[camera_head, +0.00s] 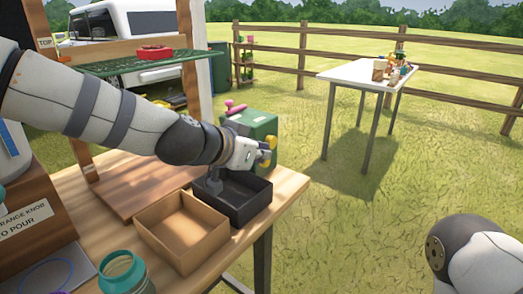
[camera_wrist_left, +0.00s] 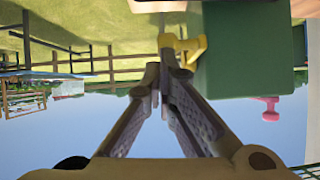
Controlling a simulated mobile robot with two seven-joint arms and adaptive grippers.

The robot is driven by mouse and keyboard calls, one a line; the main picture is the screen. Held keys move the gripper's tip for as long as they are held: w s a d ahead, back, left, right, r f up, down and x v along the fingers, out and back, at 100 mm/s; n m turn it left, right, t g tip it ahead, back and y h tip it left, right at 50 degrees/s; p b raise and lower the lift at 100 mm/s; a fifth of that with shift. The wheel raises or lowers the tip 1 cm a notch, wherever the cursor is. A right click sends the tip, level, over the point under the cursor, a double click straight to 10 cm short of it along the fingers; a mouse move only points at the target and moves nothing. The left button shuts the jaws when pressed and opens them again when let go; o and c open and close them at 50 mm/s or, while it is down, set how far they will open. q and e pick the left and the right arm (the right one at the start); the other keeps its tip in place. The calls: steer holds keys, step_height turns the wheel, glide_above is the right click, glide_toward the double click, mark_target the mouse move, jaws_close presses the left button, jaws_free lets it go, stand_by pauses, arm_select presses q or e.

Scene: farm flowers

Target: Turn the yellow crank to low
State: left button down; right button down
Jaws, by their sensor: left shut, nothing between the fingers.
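The yellow crank (camera_head: 266,156) is on the side of a green box (camera_head: 258,124) at the rear corner of the wooden table. In the left wrist view, the crank (camera_wrist_left: 186,47) juts out from the green box (camera_wrist_left: 245,60). My left gripper (camera_wrist_left: 166,62) is shut and empty, its fingertips right by the crank. I cannot tell whether they touch it. In the head view my left wrist hides part of the box and the fingertips. No low mark is readable. My right gripper is out of view; only part of my right arm shows.
A black bin (camera_head: 245,203) and a tan bin (camera_head: 185,232) stand below and in front of my left wrist. A pink knob (camera_head: 234,107) is on the green box. A teal jar (camera_head: 122,272) stands at the front. A white table (camera_head: 350,73) is farther off on the grass.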

arm_select(q)
steer(key=shift+s+a+f, duration=0.1)
steer(key=shift+s+f, duration=0.05)
steer(key=shift+f, duration=0.55)
steer(key=shift+f, duration=1.5)
stand_by(2.6)
stand_by(0.6)
